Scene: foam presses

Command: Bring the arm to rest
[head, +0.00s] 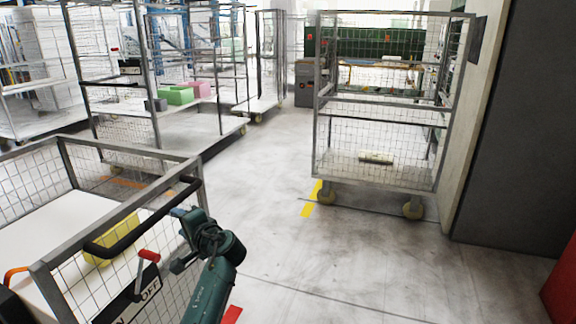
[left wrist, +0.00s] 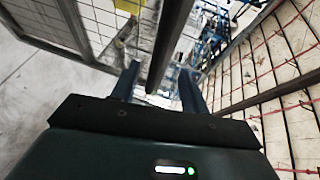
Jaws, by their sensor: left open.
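My left gripper (head: 180,238) is open, at the end of my green arm, by the right side of the near mesh cart (head: 122,208). The cart's black handle bar (head: 140,218) runs just left of the gripper. In the left wrist view the two fingers of my left gripper (left wrist: 158,88) stand apart. The dark handle bar (left wrist: 172,45) shows between them or just beyond their tips; I cannot tell if they touch it. My right gripper is not in view.
A red-handled lever (head: 148,256) stands near the gripper. A yellow block (head: 110,240) lies in the near cart. A wheeled mesh cart (head: 376,178) stands ahead right; another cart (head: 200,142) holds green and pink blocks. The middle floor is clear.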

